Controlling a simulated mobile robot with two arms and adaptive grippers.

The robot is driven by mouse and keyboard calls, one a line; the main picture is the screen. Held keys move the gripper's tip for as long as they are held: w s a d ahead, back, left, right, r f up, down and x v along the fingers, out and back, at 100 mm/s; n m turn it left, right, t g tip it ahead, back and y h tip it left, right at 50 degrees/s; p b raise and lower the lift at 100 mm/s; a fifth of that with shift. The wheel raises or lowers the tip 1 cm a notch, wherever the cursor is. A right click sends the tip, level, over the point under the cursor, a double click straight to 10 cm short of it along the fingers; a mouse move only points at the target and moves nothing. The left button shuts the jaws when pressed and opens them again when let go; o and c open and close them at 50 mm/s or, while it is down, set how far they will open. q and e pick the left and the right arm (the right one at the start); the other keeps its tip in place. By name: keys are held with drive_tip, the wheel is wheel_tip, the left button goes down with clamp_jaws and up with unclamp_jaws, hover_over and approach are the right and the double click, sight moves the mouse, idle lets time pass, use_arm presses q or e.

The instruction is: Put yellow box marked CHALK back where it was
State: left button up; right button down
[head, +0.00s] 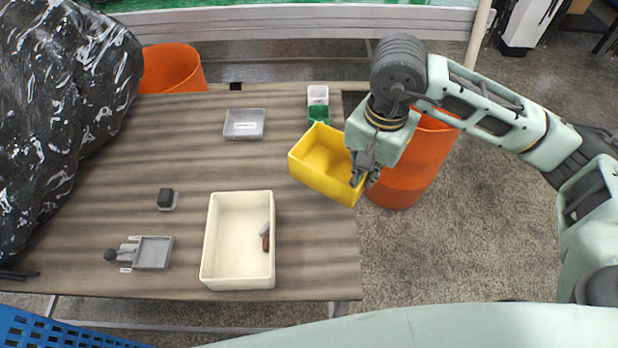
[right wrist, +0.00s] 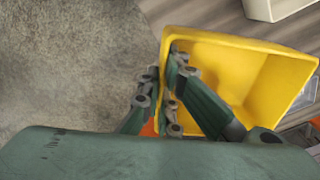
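The yellow box (head: 325,160) is an open, empty-looking bin at the right edge of the table, tilted in the head view. My right gripper (head: 362,178) is shut on its near right wall. In the right wrist view the fingers (right wrist: 170,90) straddle the wall of the yellow box (right wrist: 235,65), one inside and one outside. I cannot see a CHALK marking on the faces that show. Whether the box touches the table is not clear. My left gripper is not in view.
A cream bin (head: 238,283) with a small brown item stands at the front. A grey tray (head: 244,134), a green-and-white container (head: 318,105), a dark block (head: 167,198) and a small grey tray (head: 153,253) are on the table. Orange bins (head: 400,190) stand beside it. Black plastic (head: 60,120) covers the left.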

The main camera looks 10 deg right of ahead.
sight(332, 163)
drive_tip(key=f, duration=0.1)
drive_tip(key=f+m, duration=0.1)
drive_tip(key=w+f+m, duration=0.1)
drive_tip(key=shift+w+a+b, duration=0.1)
drive_tip(key=shift+a+b, duration=0.2)
drive_tip(key=shift+b, duration=0.05)
drive_tip(key=w+a+f, duration=0.1)
drive_tip(key=w+f, duration=0.1)
drive_tip(key=w, duration=0.1)
drive_tip(key=w+a+f+p, duration=0.1)
drive_tip(key=w+f, duration=0.1)
drive_tip(key=w, duration=0.1)
drive_tip(key=w+a+f+p, duration=0.1)
drive_tip(key=w+f, duration=0.1)
drive_tip(key=w, duration=0.1)
drive_tip(key=shift+w, duration=0.25)
drive_tip(key=shift+w+f, duration=0.25)
drive_tip(key=shift+w, duration=0.15)
wheel_tip(332, 163, down, 4)
drive_tip(key=shift+r+p, duration=0.1)
drive_tip(key=shift+p, duration=0.45)
drive_tip(key=shift+f, duration=0.25)
drive_tip(key=c, duration=2.1)
unclamp_jaws()
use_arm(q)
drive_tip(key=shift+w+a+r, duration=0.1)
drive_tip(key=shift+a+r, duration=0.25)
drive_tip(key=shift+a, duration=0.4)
use_arm(e)
drive_tip(key=shift+o, duration=0.6)
